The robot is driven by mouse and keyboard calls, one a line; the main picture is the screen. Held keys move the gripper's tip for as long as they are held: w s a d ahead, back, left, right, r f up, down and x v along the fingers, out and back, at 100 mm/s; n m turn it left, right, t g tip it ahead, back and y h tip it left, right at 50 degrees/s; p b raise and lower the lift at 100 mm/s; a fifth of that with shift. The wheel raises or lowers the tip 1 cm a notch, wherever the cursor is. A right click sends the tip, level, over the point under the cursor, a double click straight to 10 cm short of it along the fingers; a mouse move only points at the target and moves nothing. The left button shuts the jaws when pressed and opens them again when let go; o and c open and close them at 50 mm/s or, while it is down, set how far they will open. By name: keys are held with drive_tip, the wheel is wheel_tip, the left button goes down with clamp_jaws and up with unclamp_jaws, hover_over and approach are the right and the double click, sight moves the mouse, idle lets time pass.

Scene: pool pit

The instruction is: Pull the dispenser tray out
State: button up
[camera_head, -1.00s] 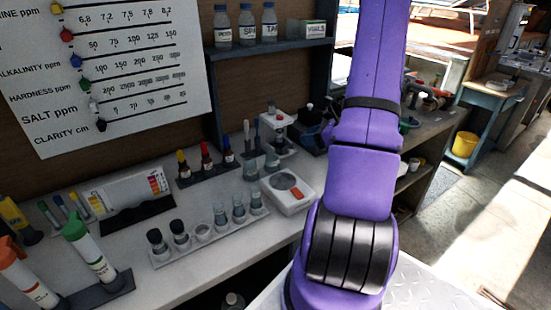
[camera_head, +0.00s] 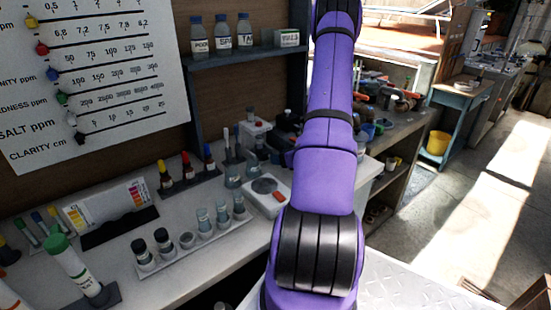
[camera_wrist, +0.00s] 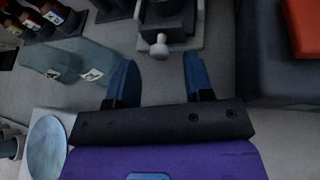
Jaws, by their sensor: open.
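The dispenser (camera_head: 256,130) is a small white and grey device at the back of the counter in the head view, partly close to my arm. In the wrist view, what looks like its tray (camera_wrist: 168,30) is a dark grey block with a pale round knob (camera_wrist: 159,46) on its near side. My gripper (camera_wrist: 157,62) is open and empty, with blue fingers. The knob lies roughly midway between the fingers sideways, just beyond their tips, with no contact visible. In the head view my gripper is hidden.
Glass cups with labels (camera_wrist: 70,62) and dropper bottles (camera_wrist: 48,14) stand left of the gripper. A dark box with an orange-red top (camera_wrist: 303,27) is to its right. A white instrument (camera_head: 266,192) and a vial rack (camera_head: 195,240) stand nearer on the counter.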

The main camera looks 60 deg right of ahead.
drive_tip(key=shift+x, duration=1.1)
clamp_jaws()
drive_tip(key=s+a, duration=0.1)
drive_tip(key=s, duration=0.4)
drive_tip(key=s+a, duration=0.1)
drive_tip(key=s, duration=0.2)
drive_tip(key=shift+a, duration=0.3)
unclamp_jaws()
drive_tip(key=v, duration=1.1)
drive_tip(key=shift+w, duration=0.1)
